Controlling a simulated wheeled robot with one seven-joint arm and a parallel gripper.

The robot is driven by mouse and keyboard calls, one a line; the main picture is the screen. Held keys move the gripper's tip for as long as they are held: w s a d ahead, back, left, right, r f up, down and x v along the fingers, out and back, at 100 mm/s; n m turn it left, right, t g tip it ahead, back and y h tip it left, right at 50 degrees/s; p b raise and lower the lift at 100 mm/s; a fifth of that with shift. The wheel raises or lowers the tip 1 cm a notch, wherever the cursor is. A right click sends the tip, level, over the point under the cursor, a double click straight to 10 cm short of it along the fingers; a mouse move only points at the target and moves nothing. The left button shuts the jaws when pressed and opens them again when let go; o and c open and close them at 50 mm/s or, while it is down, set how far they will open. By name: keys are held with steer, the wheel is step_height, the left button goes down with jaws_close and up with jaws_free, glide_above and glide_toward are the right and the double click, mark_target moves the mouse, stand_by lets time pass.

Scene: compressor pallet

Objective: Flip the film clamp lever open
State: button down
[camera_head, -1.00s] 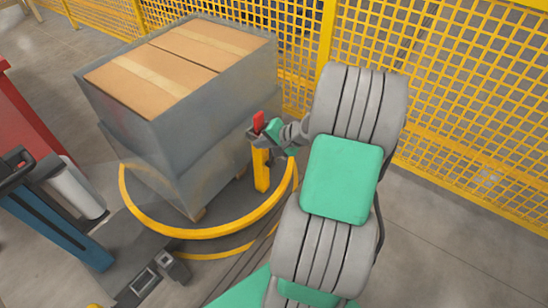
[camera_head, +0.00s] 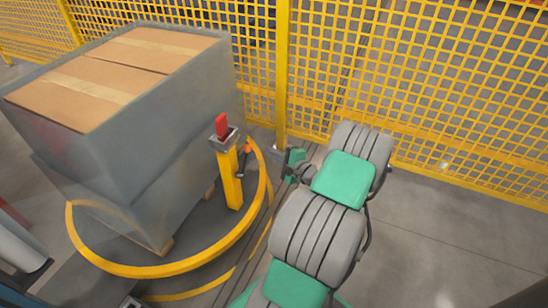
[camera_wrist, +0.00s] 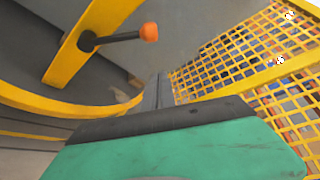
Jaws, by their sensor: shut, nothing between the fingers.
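A yellow post (camera_head: 230,178) stands by the pallet, with a grey head (camera_head: 224,138) and an upright red piece (camera_head: 222,124) on top. A black lever (camera_wrist: 113,38) with an orange knob (camera_wrist: 149,32) sticks out from the post's side. The lever also shows beside the post in the head view (camera_head: 243,162). My gripper (camera_head: 277,149) is to the right of the post and lever, apart from both. It is shut and empty. In the wrist view its grey fingers (camera_wrist: 158,95) point ahead, below and to the right of the knob.
A film-wrapped pallet load of cartons (camera_head: 170,120) stands left of the post. A yellow ring (camera_head: 185,268) curves around its base. A yellow mesh fence (camera_head: 420,95) runs behind my arm. Open floor (camera_head: 440,245) lies to the right.

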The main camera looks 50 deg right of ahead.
mark_target(245, 161)
steer(key=w+a+b, duration=0.1)
steer(key=w+a, duration=0.1)
steer(key=w, duration=0.1)
steer(key=w+a+b, duration=0.1)
steer(key=w, duration=0.1)
steer(key=shift+w+r+b, duration=0.1)
steer(key=shift+r+b, duration=0.1)
steer(key=shift+b, duration=0.1)
steer(key=shift+r, duration=0.1)
